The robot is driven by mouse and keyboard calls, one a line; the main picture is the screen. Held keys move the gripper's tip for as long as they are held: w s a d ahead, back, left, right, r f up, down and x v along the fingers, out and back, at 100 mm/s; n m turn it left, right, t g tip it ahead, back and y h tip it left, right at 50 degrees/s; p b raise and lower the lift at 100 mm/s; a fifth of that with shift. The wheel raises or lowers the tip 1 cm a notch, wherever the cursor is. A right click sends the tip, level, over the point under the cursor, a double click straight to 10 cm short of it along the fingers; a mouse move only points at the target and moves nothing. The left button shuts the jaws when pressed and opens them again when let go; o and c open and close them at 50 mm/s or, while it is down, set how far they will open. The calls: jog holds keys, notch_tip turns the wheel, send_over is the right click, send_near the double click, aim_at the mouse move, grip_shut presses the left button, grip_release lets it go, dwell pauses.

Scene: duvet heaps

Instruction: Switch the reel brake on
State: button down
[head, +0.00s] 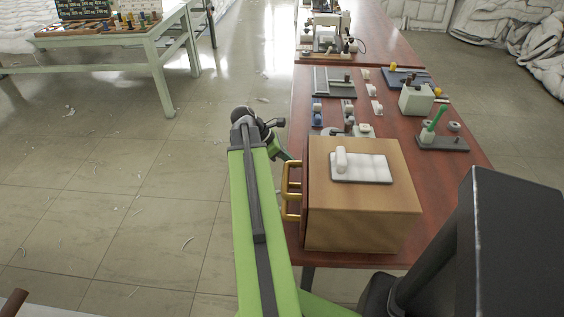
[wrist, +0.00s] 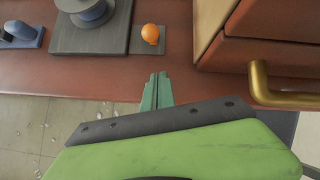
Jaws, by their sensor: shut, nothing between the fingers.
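In the wrist view, a grey-blue reel (wrist: 93,12) sits on a dark plate. Next to it, an orange ball knob (wrist: 150,33) stands on a small dark plate (wrist: 147,46); it looks like the reel's brake control, but I cannot tell its setting. My gripper (wrist: 158,76) has its green fingers together and empty, at the table's edge just short of the orange knob, apart from it. In the head view, a grey disc (head: 327,132), likely the reel, is partly hidden by the wooden box; the orange knob does not show and my fingers cannot be made out.
A wooden box (head: 325,220) with brass handles (head: 291,205) stands close right of my gripper; one handle (wrist: 262,85) shows in the wrist view. Several small devices stand farther along the red-brown table (head: 462,170). Open floor (head: 150,215) lies to the left.

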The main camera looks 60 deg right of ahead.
jog(key=s+d+p, duration=0.1)
jog(key=s+d+r+p, duration=0.1)
jog(key=shift+s+r+p, duration=0.2)
jog(key=shift+s+p, duration=0.1)
jog(key=shift+s, duration=0.1)
jog(key=shift+s+d, duration=0.15)
